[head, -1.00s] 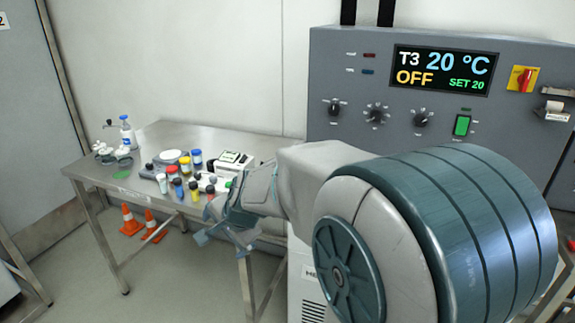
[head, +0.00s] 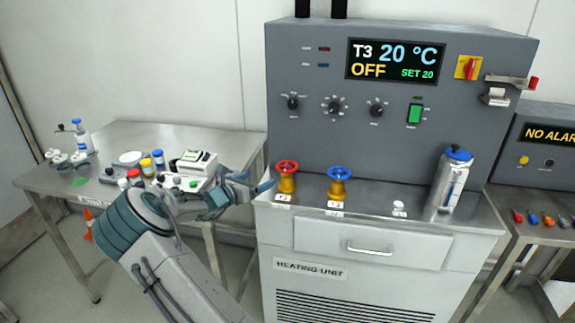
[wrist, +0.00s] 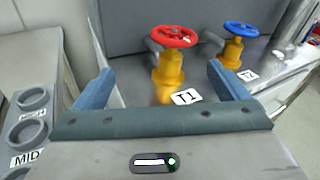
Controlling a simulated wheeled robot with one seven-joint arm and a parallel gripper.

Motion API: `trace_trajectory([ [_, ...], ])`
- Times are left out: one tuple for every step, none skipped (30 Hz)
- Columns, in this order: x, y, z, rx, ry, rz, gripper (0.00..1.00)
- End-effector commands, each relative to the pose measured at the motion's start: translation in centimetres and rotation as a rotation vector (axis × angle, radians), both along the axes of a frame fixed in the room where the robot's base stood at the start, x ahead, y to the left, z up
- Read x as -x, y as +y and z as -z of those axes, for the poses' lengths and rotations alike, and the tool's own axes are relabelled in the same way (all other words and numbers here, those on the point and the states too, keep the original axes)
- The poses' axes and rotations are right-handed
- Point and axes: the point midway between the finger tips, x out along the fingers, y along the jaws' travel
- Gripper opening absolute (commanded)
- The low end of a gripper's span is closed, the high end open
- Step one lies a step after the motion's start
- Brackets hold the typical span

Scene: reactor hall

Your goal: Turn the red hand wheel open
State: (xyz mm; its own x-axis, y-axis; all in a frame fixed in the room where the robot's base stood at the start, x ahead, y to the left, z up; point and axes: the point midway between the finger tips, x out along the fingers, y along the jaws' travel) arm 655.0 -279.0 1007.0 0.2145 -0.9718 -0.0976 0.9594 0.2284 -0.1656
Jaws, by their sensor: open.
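The red hand wheel (head: 287,167) sits on a yellow valve body at the front left of the heating unit's steel top. In the wrist view the red hand wheel (wrist: 174,37) is ahead, between and beyond the fingers, with a tag reading T1 at its foot. My gripper (head: 255,182) is open and empty, just left of the red wheel and apart from it. In the wrist view my gripper (wrist: 160,88) shows its two blue fingers spread wide. The blue hand wheel (head: 340,173) stands to the right on a similar yellow valve.
The heating unit's panel (head: 390,105) rises behind the valves; its display reads T3 20 °C, OFF. A silver flask with a blue lid (head: 452,180) stands at right. A side table (head: 130,190) with bottles and instruments is at left.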

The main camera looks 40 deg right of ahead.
Motion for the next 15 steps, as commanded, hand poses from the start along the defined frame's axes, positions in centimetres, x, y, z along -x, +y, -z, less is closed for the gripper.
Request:
trace_trajectory([
  [0.2, -0.1, 0.0, 0.026, -0.052, 0.035, 0.94],
  [0.3, -0.1, 0.0, 0.035, -0.083, 0.052, 0.94],
  [0.5, -0.1, 0.0, 0.049, -0.116, 0.072, 0.94],
  [0.6, -0.1, 0.0, 0.055, -0.135, 0.083, 0.94],
  [0.7, -0.2, 0.0, 0.061, -0.151, 0.092, 0.94],
  [0.7, -0.2, -0.1, 0.066, -0.167, 0.101, 0.94],
  [0.8, -0.4, -0.1, 0.069, -0.176, 0.106, 0.94],
  [0.8, -0.6, -0.1, 0.07, -0.182, 0.109, 0.94],
  [0.8, -0.9, -0.1, 0.072, -0.185, 0.112, 0.94],
  [0.8, -1.3, -0.2, 0.073, -0.185, 0.112, 0.94],
  [0.8, -1.7, -0.2, 0.074, -0.185, 0.113, 0.94],
  [0.7, -2.3, -0.3, 0.073, -0.184, 0.112, 0.94],
  [0.6, -2.8, -0.3, 0.073, -0.183, 0.111, 0.94],
  [0.6, -3.5, -0.3, 0.073, -0.182, 0.112, 0.94],
  [0.5, -4.3, -0.4, 0.072, -0.182, 0.111, 0.94],
])
